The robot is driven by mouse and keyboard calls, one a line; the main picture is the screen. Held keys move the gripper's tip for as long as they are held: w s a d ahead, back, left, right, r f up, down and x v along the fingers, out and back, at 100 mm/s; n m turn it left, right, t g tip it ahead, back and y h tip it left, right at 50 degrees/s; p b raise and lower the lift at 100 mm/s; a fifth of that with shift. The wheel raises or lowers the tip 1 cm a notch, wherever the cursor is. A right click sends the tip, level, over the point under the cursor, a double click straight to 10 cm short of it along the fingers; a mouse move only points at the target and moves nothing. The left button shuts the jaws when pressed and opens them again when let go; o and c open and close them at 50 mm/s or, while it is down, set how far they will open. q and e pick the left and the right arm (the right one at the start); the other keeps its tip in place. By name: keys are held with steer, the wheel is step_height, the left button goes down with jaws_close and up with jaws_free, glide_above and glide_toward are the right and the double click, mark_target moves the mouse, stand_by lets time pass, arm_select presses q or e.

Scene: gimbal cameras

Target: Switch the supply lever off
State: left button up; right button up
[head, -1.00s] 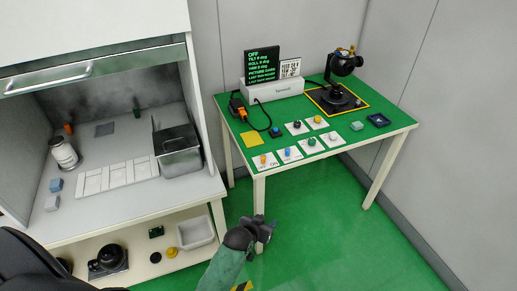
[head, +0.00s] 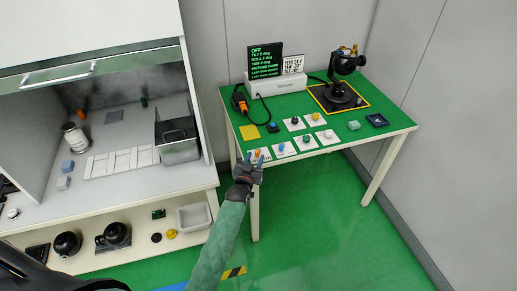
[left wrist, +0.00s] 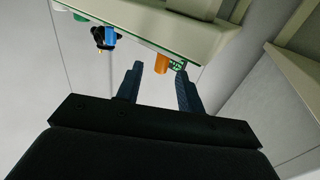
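My left gripper (head: 251,162) is at the front left edge of the green table (head: 350,133), beside a white plate with an orange knob or lever (head: 257,153). In the left wrist view my left gripper (left wrist: 160,72) has its two dark fingers apart, and the orange piece (left wrist: 161,63) shows between and beyond their tips. I cannot tell if they touch. No label for the supply lever is readable. An orange and black unit (head: 239,101) with a cable stands at the table's back left. My right gripper is not in view.
Several plates with coloured knobs (head: 306,139) sit right of the gripper. A screen (head: 265,60) reading OFF stands on a white box (head: 276,86). A black gimbal camera (head: 343,67) stands at the back.

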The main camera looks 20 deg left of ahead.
mark_target(256, 154)
arm_select(q)
steer(key=w+p, duration=0.1)
steer(key=w, duration=0.2)
steer(key=shift+w, duration=0.4)
steer(key=shift+w+p, duration=0.4)
steer(key=shift+w, duration=0.6)
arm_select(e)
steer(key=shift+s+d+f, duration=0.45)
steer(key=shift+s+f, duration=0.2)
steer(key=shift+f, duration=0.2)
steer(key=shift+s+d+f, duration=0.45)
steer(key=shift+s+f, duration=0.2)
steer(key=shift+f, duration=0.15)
arm_select(q)
steer(key=c, duration=0.7)
jaws_close()
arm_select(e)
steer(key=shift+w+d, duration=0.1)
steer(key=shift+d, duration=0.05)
